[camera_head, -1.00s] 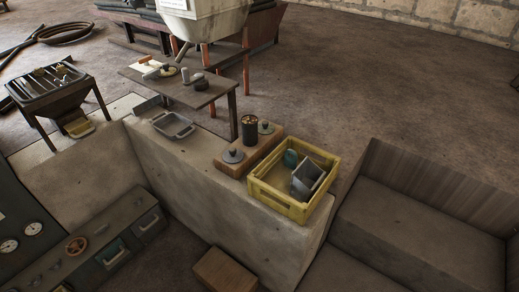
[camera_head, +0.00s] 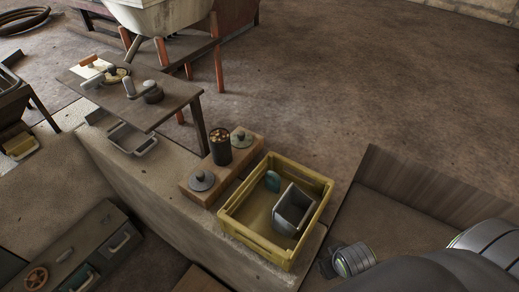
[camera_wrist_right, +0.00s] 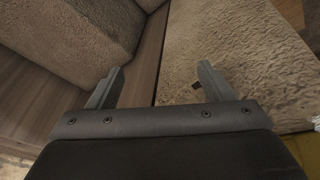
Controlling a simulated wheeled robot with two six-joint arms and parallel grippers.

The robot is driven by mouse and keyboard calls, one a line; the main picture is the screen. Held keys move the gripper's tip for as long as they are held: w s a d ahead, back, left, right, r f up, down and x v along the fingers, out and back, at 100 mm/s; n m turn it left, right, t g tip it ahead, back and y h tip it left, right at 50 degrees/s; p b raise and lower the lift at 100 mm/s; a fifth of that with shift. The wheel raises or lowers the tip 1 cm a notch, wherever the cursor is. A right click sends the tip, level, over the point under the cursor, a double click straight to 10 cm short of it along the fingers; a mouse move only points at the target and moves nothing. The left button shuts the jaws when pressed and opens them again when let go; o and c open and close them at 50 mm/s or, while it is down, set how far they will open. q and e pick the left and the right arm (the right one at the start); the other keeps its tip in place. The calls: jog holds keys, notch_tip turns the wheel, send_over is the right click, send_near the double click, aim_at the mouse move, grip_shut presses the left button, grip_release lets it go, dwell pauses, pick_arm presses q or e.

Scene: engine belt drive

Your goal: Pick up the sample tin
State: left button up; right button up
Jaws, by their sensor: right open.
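A dark round tin (camera_head: 220,146) with a speckled, brownish top stands upright on a wooden block (camera_head: 236,179) in the head view. It looks the likeliest sample tin, but I see no label to confirm it. Two round lids with knobs, one grey (camera_head: 202,181) and one greenish (camera_head: 241,138), sit on the block beside it. My right arm shows at the lower right of the head view, well apart from the tin. My left gripper is not in view.
A yellow crate (camera_head: 262,245) holding a tilted grey metal box (camera_head: 293,210) and a teal item (camera_head: 272,181) stands right of the block. A grey tray (camera_head: 133,139) lies farther left on the ledge. A small table (camera_head: 172,96) with several items stands behind.

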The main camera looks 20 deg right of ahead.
aim_at(229, 150)
jog(key=w+d+r+n+t+h, duration=0.4)
jog(key=w+r, duration=0.3)
jog(key=r, duration=0.5)
jog(key=w+d+r+n+t+h, duration=0.1)
jog(key=w+d+r+t+h, duration=0.2)
jog(key=w+r+t, duration=0.65)
jog(key=w+a+r+n+t+y, duration=0.3)
jog(key=a+r+n+t+y, duration=0.3)
jog(key=r+n, duration=0.7)
jog(key=w+a+f+n+g+y, duration=0.25)
jog(key=a+n+y, duration=0.55)
jog(key=n+y, duration=0.45)
jog(key=w+a+f+n+g+h, duration=0.2)
jog(key=w+f+n+g+h, duration=0.15)
jog(key=f+n+g, duration=0.7)
jog(key=w+a+f, duration=0.1)
jog(key=w+a, duration=0.1)
jog(key=w, duration=0.1)
jog(key=w+a+f+n+t, duration=0.1)
jog(key=w+a+f, duration=0.1)
jog(key=w, duration=0.1)
jog(key=w+a+f+n+y, duration=0.1)
jog(key=w+a, duration=0.1)
jog(key=w, duration=0.1)
jog(key=shift+w+f, duration=0.3)
jog(key=shift+f, duration=0.1)
jog(key=shift+d+x, duration=0.2)
jog(key=shift+x, duration=2.4)
jog(key=shift+w+f, duration=0.1)
